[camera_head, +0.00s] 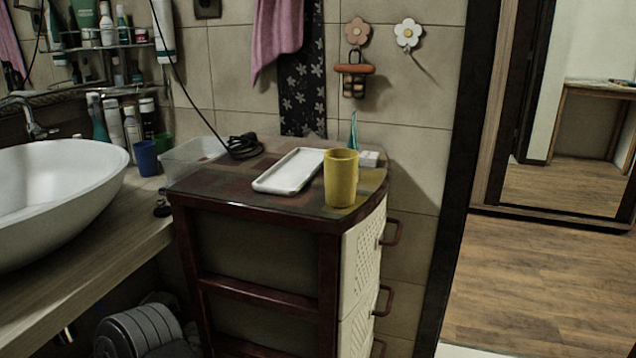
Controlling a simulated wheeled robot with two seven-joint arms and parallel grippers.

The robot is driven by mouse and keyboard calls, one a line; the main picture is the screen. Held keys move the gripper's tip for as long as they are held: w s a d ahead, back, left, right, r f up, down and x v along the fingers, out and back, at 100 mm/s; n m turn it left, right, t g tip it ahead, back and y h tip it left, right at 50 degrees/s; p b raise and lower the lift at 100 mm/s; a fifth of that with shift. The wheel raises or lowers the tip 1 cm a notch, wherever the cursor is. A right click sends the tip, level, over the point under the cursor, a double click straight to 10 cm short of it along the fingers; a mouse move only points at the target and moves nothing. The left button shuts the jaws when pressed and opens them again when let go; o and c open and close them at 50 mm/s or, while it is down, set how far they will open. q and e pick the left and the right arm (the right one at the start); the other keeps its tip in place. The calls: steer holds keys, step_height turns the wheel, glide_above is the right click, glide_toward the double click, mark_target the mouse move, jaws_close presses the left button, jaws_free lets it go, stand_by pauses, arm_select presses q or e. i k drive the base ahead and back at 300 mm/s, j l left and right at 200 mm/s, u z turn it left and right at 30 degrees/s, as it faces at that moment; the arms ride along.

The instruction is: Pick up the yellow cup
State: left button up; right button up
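The yellow cup (341,178) stands upright on the top of a small drawer cabinet, near its front right corner. It is just right of a white tray (290,171) that lies on the same top. Neither of my grippers shows in the head view.
The cabinet top (240,195) is dark, with free room left of the tray. A black cable (243,147) and a clear container (187,158) lie behind. A white basin (62,190), a blue cup (146,158) and a green cup (164,144) stand left. A toothbrush-like item (354,131) is behind the cup.

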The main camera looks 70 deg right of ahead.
mark_target(340, 164)
steer(key=l+z, duration=0.15)
steer(key=z, duration=2.3)
steer(key=l, duration=0.05)
